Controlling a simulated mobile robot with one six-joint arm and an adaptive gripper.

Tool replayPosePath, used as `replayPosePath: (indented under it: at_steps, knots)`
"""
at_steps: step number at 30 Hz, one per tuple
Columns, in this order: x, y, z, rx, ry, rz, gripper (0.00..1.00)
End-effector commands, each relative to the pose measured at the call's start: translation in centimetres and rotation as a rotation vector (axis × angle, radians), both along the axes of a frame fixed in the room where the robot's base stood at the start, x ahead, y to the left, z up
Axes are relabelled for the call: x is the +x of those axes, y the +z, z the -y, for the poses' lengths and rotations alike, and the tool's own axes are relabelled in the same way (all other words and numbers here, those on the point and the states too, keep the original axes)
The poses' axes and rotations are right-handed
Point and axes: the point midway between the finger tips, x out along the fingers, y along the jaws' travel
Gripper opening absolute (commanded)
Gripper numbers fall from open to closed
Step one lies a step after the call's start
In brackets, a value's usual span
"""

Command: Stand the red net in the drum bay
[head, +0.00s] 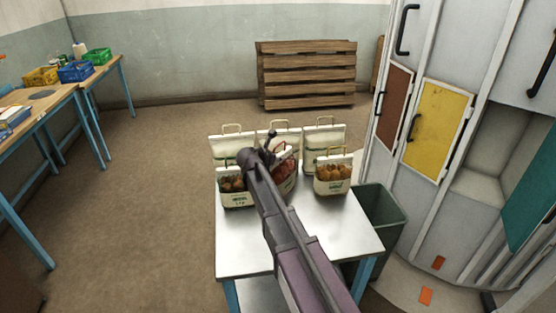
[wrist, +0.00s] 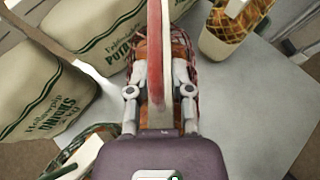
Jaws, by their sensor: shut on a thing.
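The red net (head: 288,182) stands in the middle of the front row on the metal table (head: 335,250), partly hidden behind my arm. In the wrist view its red mesh (wrist: 182,48) shows beyond and beside my fingers. My gripper (wrist: 160,75) is shut on the net's red and pale handle band, which runs up between the fingers. In the head view my gripper (head: 264,157) is over the net and its fingers are mostly hidden. I cannot tell whether the net's base touches the table. No drum bay is clearly identifiable; a cabinet recess (head: 478,195) is open at the right.
Printed cream sacks (head: 324,140) stand behind. An orange-filled net (head: 332,178) is right of the red one, a brown-filled one (head: 236,188) left. A dark green bin (head: 382,212) stands between table and cabinet. The floor (head: 150,210) at left is clear.

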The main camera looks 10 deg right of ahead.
Motion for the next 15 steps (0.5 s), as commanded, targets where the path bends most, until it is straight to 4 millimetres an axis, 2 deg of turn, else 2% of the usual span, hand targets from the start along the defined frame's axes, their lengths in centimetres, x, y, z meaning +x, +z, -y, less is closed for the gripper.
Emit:
replayPosePath:
  at_steps: [1, 15]
  knots:
    - [0.5, -0.1, 0.1, -0.003, 0.000, 0.002, 0.00]
    - [0.2, -3.2, 0.1, -0.003, 0.000, 0.002, 0.00]
